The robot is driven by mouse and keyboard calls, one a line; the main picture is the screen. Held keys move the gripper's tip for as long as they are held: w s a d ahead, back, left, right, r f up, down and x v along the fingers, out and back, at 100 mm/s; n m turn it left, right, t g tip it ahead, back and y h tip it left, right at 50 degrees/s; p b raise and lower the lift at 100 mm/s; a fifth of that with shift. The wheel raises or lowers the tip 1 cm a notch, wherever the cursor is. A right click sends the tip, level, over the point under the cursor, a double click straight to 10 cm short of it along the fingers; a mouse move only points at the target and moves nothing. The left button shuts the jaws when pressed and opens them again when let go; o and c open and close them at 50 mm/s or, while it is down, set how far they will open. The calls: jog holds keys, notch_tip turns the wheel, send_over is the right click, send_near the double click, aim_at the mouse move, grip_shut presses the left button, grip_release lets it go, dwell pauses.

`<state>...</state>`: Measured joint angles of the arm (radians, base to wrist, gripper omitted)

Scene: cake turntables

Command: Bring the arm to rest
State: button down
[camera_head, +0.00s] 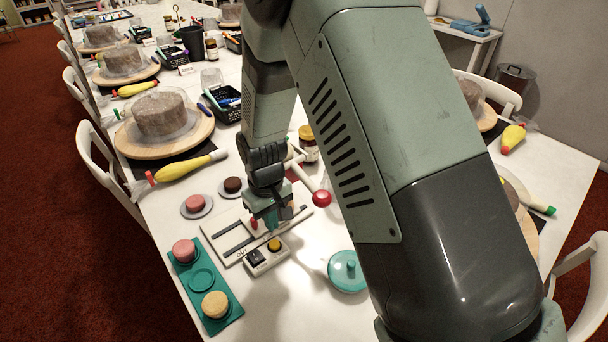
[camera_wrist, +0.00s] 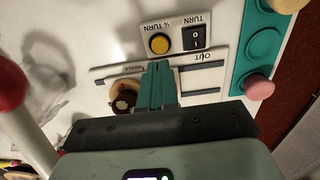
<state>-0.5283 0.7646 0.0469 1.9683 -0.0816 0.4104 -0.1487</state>
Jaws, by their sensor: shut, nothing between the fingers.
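My gripper (camera_head: 270,222) hangs over the white control panel, its fingers closed together with nothing between them. In the wrist view the closed teal fingers (camera_wrist: 158,85) point at the panel near the yellow quarter-turn button (camera_wrist: 159,43). A black rocker switch (camera_wrist: 195,37) sits beside that button, and slotted tracks run across the panel (camera_head: 232,240). I cannot tell whether the fingertips touch the panel. Part of the panel is hidden behind my gripper.
A teal tray (camera_head: 200,285) with a pink and a yellow cake stands left of the panel. A teal lidded dish (camera_head: 347,272) is to its right. A red-ended roller (camera_head: 321,198) and a jar (camera_head: 308,145) are close behind. Cakes on turntables (camera_head: 205,130) line the table.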

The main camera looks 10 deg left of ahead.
aim_at(322, 194)
dwell(0.3)
jog(key=w+d+r+m, duration=0.25)
jog(key=d+r, duration=0.25)
jog(key=r, duration=0.3)
jog(key=w+d+r+m, duration=0.1)
jog(key=d+r+m, duration=0.4)
jog(key=r, duration=0.4)
jog(key=shift+n, duration=0.75)
jog(key=shift+d+f, duration=0.15)
jog(key=shift+f, duration=0.95)
jog(key=shift+d+f, duration=0.2)
jog(key=shift+f, duration=0.85)
jog(key=shift+d+f, duration=0.15)
jog(key=shift+f, duration=0.95)
